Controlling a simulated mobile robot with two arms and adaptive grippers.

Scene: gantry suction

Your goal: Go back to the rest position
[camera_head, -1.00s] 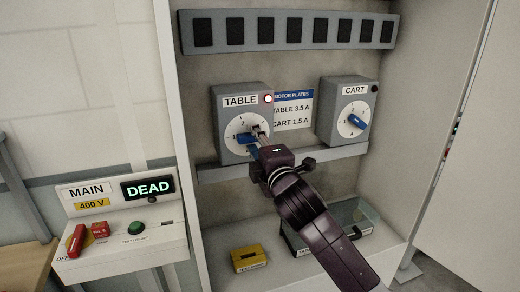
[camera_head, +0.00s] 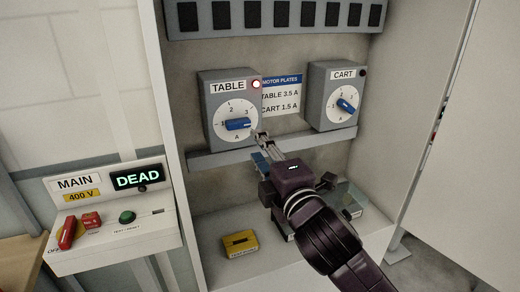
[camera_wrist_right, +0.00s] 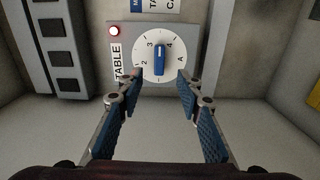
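My right gripper (camera_head: 262,148) is in front of the cabinet, just below and right of the TABLE dial, apart from it. In the right wrist view the gripper (camera_wrist_right: 160,98) is open, with nothing between its fingers. The TABLE unit (camera_head: 219,85) has a white dial with a blue knob (camera_head: 238,124) and a lit red lamp (camera_head: 256,84). The blue knob also shows in the wrist view (camera_wrist_right: 160,58), beyond the fingertips. The CART unit (camera_head: 320,100) with its blue knob (camera_head: 346,106) stands to the right. My left gripper is not in view.
A rail (camera_head: 200,160) runs below the dials. A yellow box (camera_head: 240,243) sits on the cabinet floor; a clear-lidded box (camera_head: 352,199) is partly hidden behind my arm. The MAIN panel (camera_head: 110,233) at left has a DEAD display (camera_head: 138,177) and a red handle (camera_head: 67,232).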

